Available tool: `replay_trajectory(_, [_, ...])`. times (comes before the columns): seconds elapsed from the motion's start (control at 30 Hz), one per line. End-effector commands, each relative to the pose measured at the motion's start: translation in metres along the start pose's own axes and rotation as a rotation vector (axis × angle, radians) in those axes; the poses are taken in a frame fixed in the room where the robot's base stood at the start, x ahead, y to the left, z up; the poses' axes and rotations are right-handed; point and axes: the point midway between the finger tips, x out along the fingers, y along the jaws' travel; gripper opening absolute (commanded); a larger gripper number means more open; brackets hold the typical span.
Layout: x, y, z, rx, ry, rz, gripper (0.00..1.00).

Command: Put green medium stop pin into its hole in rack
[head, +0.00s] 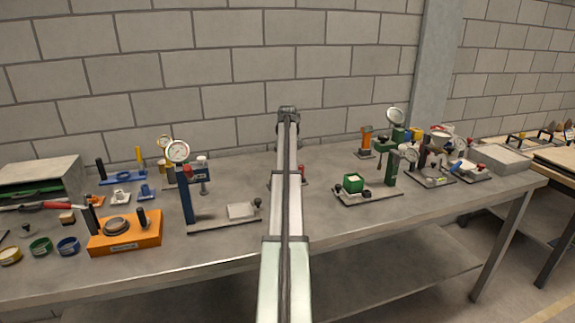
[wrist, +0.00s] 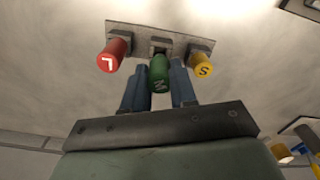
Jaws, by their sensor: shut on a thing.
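In the wrist view, my gripper (wrist: 158,90) is shut on the green pin (wrist: 158,72) marked M, with a blue finger on each side of it. The green pin is at the middle of the rack (wrist: 122,28), a grey plate with dark blocks. Its far end is in front of the middle block; I cannot tell whether it is in the hole. In the head view my own arm hides the gripper, the green pin and most of the rack.
A red pin (wrist: 114,53) marked L is at the rack's left block, and a yellow pin (wrist: 203,65) marked S is at the right block. In the head view, a blue gauge stand (head: 187,195) is left of my arm and a green gauge stand (head: 384,180) is right of it.

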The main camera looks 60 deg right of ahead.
Motion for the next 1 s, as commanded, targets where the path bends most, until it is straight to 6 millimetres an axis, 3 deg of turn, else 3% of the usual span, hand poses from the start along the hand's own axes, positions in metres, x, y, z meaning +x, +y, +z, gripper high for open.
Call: replay_trajectory(1.0, [0.0065,0.0,0.0,0.0,0.0,0.0,0.0])
